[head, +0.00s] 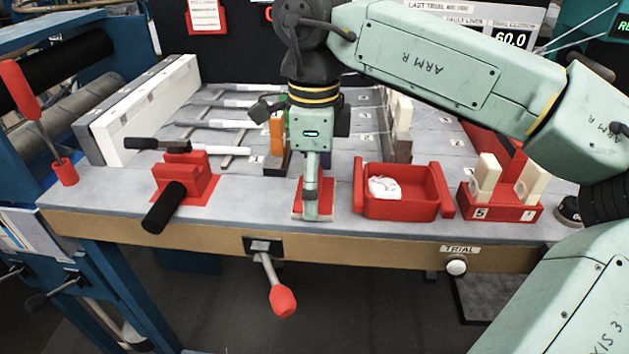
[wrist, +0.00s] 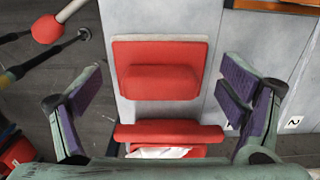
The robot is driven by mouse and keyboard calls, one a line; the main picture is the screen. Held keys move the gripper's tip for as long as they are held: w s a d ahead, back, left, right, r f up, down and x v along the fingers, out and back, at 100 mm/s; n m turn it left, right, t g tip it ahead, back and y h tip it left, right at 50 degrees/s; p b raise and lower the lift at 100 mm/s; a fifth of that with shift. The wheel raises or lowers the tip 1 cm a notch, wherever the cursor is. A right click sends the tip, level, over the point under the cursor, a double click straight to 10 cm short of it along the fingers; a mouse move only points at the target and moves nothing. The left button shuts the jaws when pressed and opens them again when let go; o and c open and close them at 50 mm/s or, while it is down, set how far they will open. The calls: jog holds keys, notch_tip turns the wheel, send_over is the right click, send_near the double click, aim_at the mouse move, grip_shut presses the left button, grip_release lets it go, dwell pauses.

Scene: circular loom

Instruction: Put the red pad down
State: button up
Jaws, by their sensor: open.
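The red pad (wrist: 160,58) lies flat on the grey bench top, with a raised red block-like grip on top and a pale edge. It also shows in the head view (head: 326,207), near the front edge and partly hidden behind my gripper. My gripper (head: 311,205) is open, above the pad. In the wrist view, its two purple-lined fingers (wrist: 160,95) stand wide apart on either side of the pad, with clear gaps and nothing held between them.
A red tray (head: 438,185) with a white cloth (head: 384,187) stands just right of the pad. A red holder with a black handle (head: 165,207) is to the left. A red-knobbed lever (head: 283,300) sticks out below the front edge. A numbered red block holder (head: 500,208) stands farther right.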

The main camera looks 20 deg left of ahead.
notch_tip(320, 180, up, 12)
jog(key=shift+r, duration=0.2)
dwell(0.4)
jog(key=shift+s+f, duration=0.1)
dwell(0.4)
